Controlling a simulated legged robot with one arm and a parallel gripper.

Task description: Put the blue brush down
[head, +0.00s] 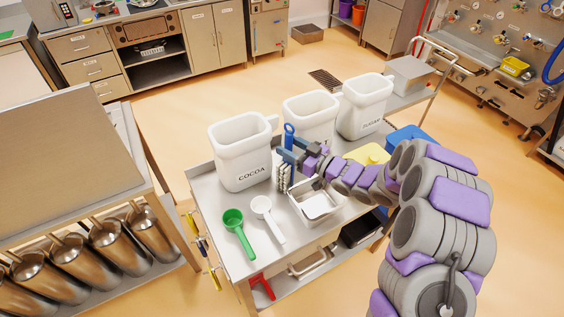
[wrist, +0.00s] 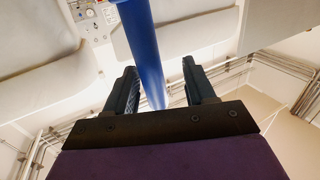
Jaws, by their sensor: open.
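The blue brush (head: 287,136) stands upright on the metal cart, handle up, with its pale bristles (head: 284,178) low near the cart top. Its blue handle also shows in the wrist view (wrist: 144,50), passing between the two fingers. My gripper (head: 291,150) is at the brush, reaching in from the right. In the wrist view my gripper (wrist: 160,85) is open, with a finger on each side of the handle and visible gaps. Whether the bristles touch the cart top is hard to tell.
A white COCOA bin (head: 240,155), a middle bin (head: 310,115) and a SUGAR bin (head: 366,106) stand along the cart's back. A green scoop (head: 236,225), a white scoop (head: 264,210) and a metal pan (head: 318,205) lie in front.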

